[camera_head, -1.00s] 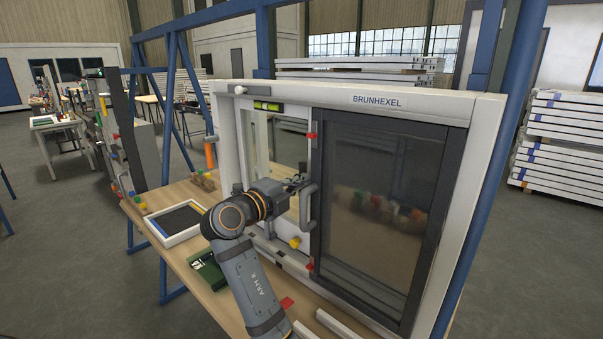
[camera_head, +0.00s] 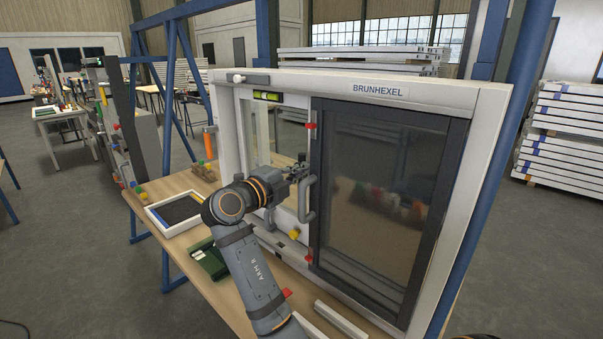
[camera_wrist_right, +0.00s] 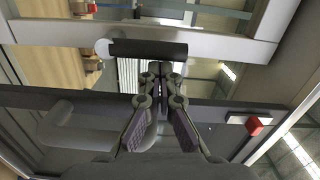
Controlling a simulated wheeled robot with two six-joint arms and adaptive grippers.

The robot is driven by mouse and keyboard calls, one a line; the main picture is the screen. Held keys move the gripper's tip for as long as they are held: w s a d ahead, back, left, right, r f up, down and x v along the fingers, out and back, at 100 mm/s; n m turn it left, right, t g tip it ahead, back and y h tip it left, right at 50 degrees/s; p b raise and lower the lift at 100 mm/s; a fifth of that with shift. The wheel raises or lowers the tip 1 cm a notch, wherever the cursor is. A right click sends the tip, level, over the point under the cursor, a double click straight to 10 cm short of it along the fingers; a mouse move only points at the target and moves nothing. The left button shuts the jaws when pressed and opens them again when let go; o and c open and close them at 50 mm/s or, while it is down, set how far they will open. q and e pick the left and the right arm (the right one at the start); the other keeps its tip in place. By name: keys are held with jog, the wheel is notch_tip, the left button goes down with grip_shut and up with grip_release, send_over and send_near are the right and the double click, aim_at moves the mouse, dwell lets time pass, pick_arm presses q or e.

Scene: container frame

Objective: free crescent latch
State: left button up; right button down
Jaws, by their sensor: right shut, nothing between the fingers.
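The white-framed BRUNHEXEL window (camera_head: 378,90) stands on a wooden bench, with a dark sash (camera_head: 460,180) on its right side. My right gripper (camera_head: 300,165) is at the upright where the pale and dark frames meet, above the grey D-shaped handle (camera_head: 307,200). In the right wrist view its fingers (camera_wrist_right: 160,68) are shut and empty. Just beyond the tips, a dark lever with a pale round end (camera_wrist_right: 148,49), which looks like the crescent latch, lies across the pale frame. I cannot tell whether the tips touch it. My left gripper is not in view.
Red clips sit on the dark sash's edge, above (camera_head: 311,126) and below the handle. A yellow knob (camera_head: 294,234) is low on the pale frame. A tray (camera_head: 152,221) and a green box (camera_head: 206,262) are on the bench. The D-handle (camera_wrist_right: 85,125) is close beside the fingers.

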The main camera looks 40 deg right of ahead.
jog(key=shift+w, duration=0.1)
jog(key=w+f+n+b, duration=0.1)
jog(key=w+n+b, duration=0.5)
jog(key=n, duration=0.6)
jog(key=shift+w+a+f+g+b, duration=0.25)
jog(key=shift+a+f+g+b, duration=0.1)
jog(key=shift+g+b, duration=0.1)
jog(key=shift+w, duration=0.1)
dwell(0.5)
jog(key=shift+f, duration=0.1)
